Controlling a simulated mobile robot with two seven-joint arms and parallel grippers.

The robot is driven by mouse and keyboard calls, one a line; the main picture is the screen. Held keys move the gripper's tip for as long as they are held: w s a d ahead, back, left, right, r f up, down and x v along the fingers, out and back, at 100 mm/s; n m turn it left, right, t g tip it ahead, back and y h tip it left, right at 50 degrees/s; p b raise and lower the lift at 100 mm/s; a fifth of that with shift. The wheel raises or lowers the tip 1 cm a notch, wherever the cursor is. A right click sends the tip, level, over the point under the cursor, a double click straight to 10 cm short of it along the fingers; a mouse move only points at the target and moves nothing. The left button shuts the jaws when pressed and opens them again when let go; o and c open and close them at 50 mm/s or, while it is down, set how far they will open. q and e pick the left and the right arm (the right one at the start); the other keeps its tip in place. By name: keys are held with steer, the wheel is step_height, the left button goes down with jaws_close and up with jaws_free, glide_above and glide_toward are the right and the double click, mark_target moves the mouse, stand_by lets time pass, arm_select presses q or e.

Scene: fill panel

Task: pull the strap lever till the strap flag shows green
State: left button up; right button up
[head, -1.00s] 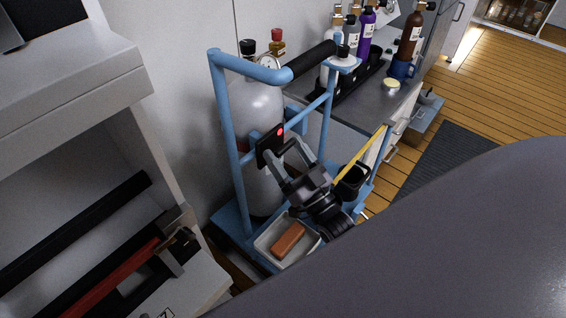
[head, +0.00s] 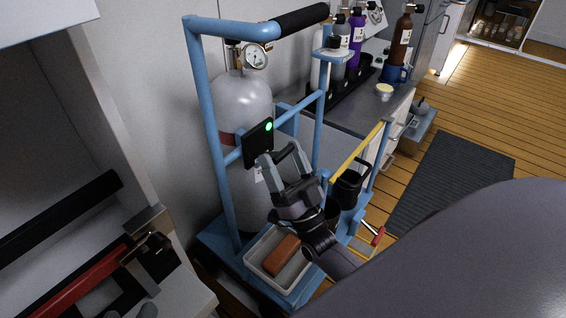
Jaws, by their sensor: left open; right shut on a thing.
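The strap flag (head: 268,127) shows green on a black box (head: 257,145) fixed to the blue cart frame. A dark red strap (head: 228,139) passes around the grey gas cylinder (head: 240,98). My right gripper (head: 279,157) is just below and in front of the box, shut on the strap lever. The lever is mostly hidden by the fingers, so its exact angle is unclear. My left gripper is not in view.
A tray (head: 252,259) with a brown block (head: 280,254) sits low on the cart. A yellow bar (head: 358,151) and black holder (head: 348,188) stand to its right. A shelf with a red cylinder (head: 82,284) is at left. A counter holds bottles behind.

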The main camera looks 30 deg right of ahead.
steer(key=shift+d, duration=0.1)
steer(key=o, duration=1.5)
steer(key=shift+c, duration=0.2)
steer(key=shift+r, duration=0.2)
arm_select(q)
steer(key=s+a+r+m+y+p, duration=0.1)
steer(key=s+a+y+p, duration=0.1)
steer(key=a+p, duration=0.4)
steer(key=shift+y+p, duration=0.7)
steer(key=shift+p, duration=0.3)
arm_select(e)
step_height(320, 180, up, 20)
steer(key=shift+f, duration=0.2)
arm_select(q)
steer(key=shift+r, duration=0.15)
arm_select(e)
steer(key=shift+f, duration=0.1)
